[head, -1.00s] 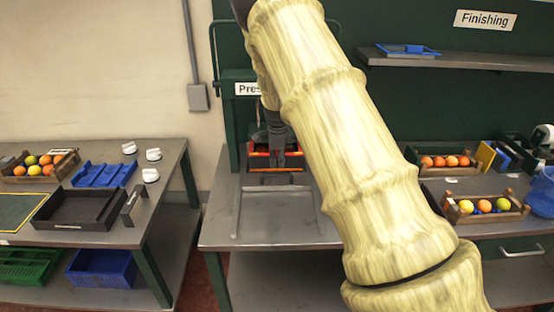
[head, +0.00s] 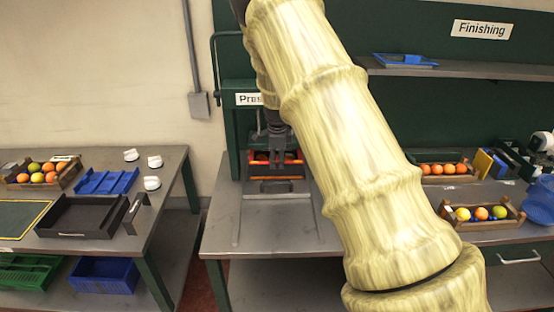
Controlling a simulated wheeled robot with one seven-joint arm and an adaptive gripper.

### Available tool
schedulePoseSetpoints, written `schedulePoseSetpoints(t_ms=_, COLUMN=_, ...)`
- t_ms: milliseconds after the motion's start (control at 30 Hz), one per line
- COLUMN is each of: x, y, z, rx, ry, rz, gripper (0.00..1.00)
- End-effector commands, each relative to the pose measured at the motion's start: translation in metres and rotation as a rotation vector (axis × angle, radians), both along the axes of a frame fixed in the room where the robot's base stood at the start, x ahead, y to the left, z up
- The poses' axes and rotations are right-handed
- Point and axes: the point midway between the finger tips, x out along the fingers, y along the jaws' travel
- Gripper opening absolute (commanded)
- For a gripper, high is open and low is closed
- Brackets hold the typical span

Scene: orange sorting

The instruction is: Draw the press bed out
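The green press (head: 232,130) stands at the back of the middle bench, under a partly covered sign. An orange-red crate (head: 257,157) sits inside the press, with something dark in it that I cannot make out. The press bed (head: 275,187) shows as a grey plate on rails in front of the crate. My gripper (head: 279,160) points down at the front of the crate, above the bed's front part. It is small and dark, so I cannot tell whether its fingers are open, shut or touching anything. My covered arm hides the right side of the press.
The bench top (head: 288,240) in front of the bed is clear between the rails. The left table holds a fruit crate (head: 42,174), a blue tray (head: 105,181) and a black tray (head: 82,215).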

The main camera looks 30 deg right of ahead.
Motion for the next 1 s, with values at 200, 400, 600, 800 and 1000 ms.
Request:
schedulePoseSetpoints(t_ms=200, x=0.000, y=0.000, z=0.001, rx=0.000, ry=0.000, rz=0.000, gripper=0.35)
schedulePoseSetpoints(t_ms=400, x=0.000, y=0.000, z=-0.001, rx=0.000, ry=0.000, rz=0.000, gripper=0.35)
schedulePoseSetpoints(t_ms=600, x=0.000, y=0.000, z=0.003, rx=-0.001, ry=-0.001, rz=0.000, gripper=0.35)
schedulePoseSetpoints(t_ms=800, x=-0.004, y=0.003, z=0.028, rx=-0.001, ry=-0.002, rz=0.001, gripper=0.35)
schedulePoseSetpoints(t_ms=1000, x=-0.010, y=0.006, z=0.064, rx=-0.002, ry=-0.003, rz=0.000, gripper=0.35)
